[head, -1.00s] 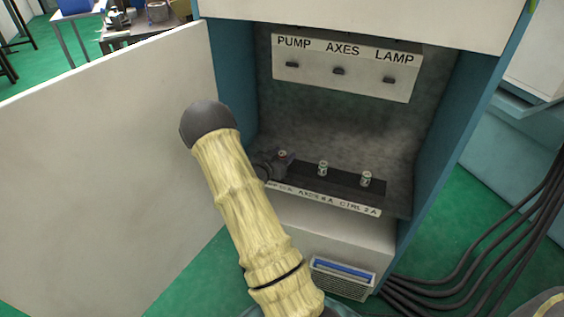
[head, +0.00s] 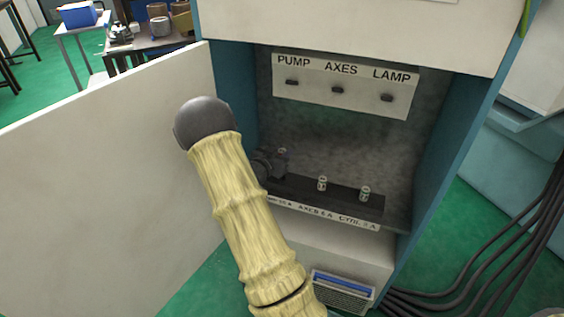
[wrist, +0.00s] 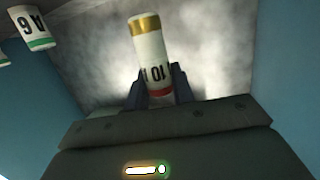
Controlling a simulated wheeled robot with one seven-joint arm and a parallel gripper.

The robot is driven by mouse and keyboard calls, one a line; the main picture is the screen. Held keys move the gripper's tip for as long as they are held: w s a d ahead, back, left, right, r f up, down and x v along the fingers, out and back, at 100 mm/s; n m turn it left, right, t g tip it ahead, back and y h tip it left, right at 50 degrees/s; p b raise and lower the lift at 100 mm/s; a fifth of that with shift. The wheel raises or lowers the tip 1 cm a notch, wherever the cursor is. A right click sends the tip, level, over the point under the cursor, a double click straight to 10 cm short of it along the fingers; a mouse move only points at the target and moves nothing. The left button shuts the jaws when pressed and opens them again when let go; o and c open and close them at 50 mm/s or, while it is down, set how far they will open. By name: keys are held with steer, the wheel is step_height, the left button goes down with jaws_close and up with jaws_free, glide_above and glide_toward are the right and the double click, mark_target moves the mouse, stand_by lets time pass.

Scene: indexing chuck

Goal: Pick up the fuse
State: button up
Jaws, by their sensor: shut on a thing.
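The fuse (wrist: 149,48) is a white cylinder with a gold cap, a red band and a "10" marking. It stands between the two fingers of my gripper (wrist: 154,88), which is shut on it. In the head view, my gripper (head: 270,162) is at the left end of the dark fuse block (head: 345,195), partly behind my arm. The top of the held fuse (head: 282,151) just shows beside it. It appears raised above the block. Its lower end is hidden.
Two other fuses stand on the block, a middle one (head: 322,184) and a right one (head: 365,194). The middle one, green-banded and marked 6 A, shows in the wrist view (wrist: 32,30). A switch panel (head: 340,98) is above. An open cabinet door (head: 90,180) lies left.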

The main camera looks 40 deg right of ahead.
step_height(320, 180, up, 2)
steer(key=shift+r, duration=0.15)
steer(key=shift+r, duration=0.1)
stand_by(0.5)
